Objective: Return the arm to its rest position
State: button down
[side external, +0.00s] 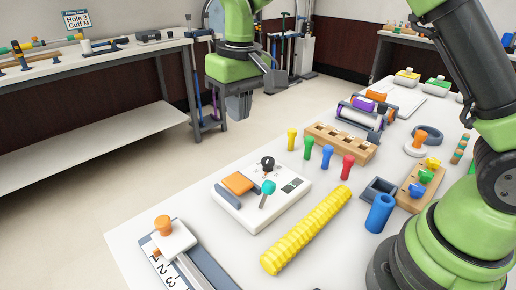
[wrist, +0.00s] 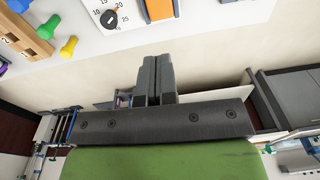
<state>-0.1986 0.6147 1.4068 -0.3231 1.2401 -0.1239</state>
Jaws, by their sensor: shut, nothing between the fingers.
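My gripper (side external: 239,108) hangs from the green wrist beyond the far left edge of the white table, over the floor side. In the wrist view its two grey fingers (wrist: 157,66) are together with nothing between them. My arm runs up out of the top of the side view, and its green and black base part stands at the right. The white stepper-like device (side external: 262,197) sits on the table with an orange pad, a black dial and a teal knob. It also shows at the top of the wrist view (wrist: 128,8). The gripper is apart from it.
The table holds a yellow ridged roller (side external: 306,229), a wooden block (side external: 341,142), several coloured pegs, a blue cylinder (side external: 380,213) and a numbered slide board (side external: 182,262). A side bench (side external: 85,63) with tools stands at the left. Open floor (side external: 140,170) lies between bench and table.

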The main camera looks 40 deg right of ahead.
jog(key=s+d+r+m+t+y, duration=0.1)
jog(key=s+d+r+m+t, duration=0.15)
jog(key=s+r, duration=0.65)
jog(key=s+d+m+t, duration=0.1)
jog(key=s+t, duration=0.3)
jog(key=s, duration=0.9)
jog(key=shift+d+r+y, duration=0.3)
jog(key=shift+d, duration=0.4)
dwell(1.0)
jog(key=w+a+n+g, duration=0.2)
jog(key=w+g, duration=0.2)
jog(key=w, duration=0.7)
jog(key=w+a+f+n+g+h, duration=0.2)
jog(key=w+a+f+g, duration=0.1)
jog(key=w+f, duration=0.8)
jog(key=shift+w+a, duration=0.2)
jog(key=shift+w, duration=0.25)
